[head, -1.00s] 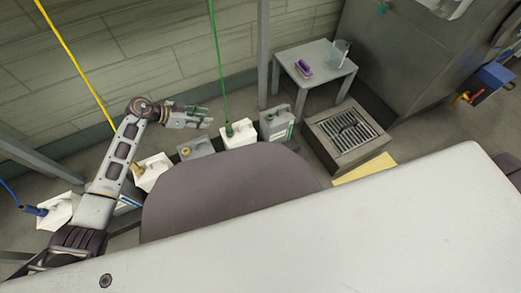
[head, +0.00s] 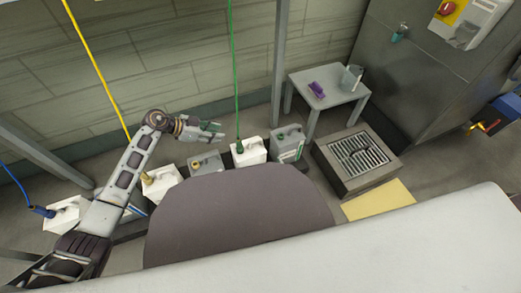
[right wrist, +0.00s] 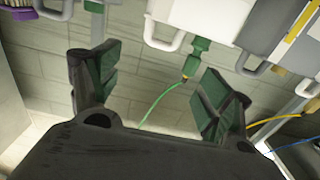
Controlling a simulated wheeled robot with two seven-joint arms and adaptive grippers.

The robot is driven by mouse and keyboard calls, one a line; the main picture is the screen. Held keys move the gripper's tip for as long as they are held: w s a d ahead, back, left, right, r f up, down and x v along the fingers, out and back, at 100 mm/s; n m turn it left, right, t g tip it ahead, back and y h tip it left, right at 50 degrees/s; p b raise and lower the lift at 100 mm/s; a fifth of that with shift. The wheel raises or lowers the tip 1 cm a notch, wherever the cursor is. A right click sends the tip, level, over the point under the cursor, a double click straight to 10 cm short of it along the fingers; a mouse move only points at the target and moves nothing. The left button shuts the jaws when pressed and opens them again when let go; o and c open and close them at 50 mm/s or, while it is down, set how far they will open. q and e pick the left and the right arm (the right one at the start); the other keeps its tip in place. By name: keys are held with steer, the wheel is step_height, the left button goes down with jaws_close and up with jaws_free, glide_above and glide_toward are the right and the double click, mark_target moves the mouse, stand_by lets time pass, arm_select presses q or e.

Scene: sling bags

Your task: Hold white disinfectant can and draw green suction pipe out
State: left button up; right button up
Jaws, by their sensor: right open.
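The white can (head: 249,155) stands in a row of cans along the wall in the head view. The green suction pipe (head: 234,70) runs down from above into a green fitting at its top. In the right wrist view, which looks upside down, the white can (right wrist: 222,14) is at the top and the green pipe (right wrist: 160,98) runs from its green fitting. My left gripper (head: 221,132) hangs over the grey can, left of the white can and apart from it; its jaw gap is unclear. My right gripper (right wrist: 158,88) is open and empty, facing the white can and pipe; the head view does not show it.
A grey can with a yellow cap (head: 206,163) and a grey can with a green label (head: 288,145) flank the white can. Another white can (head: 162,182) has a yellow hose (head: 95,62). A small table (head: 326,90) and a grated box (head: 355,160) stand right.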

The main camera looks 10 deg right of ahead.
mark_target(257, 149)
steer(key=shift+w+a, duration=0.4)
steer(key=shift+w, duration=1.75)
steer(key=shift+w+a, duration=0.35)
steer(key=shift+w, duration=1.85)
steer(key=shift+w+a, duration=0.4)
steer(key=shift+w, duration=1.75)
steer(key=c, duration=1.2)
arm_select(q)
steer(key=shift+o, duration=1.4)
arm_select(e)
steer(key=shift+c, duration=0.4)
arm_select(q)
steer(key=shift+w+d+f+g+y, duration=0.15)
steer(key=shift+d+f+y, duration=0.65)
steer(key=shift+d+y, duration=0.1)
steer(key=shift+w+d+f+g+y, duration=0.15)
steer(key=shift+d+f+y, duration=0.65)
steer(key=shift+y, duration=0.1)
steer(key=shift+x, duration=4.5)
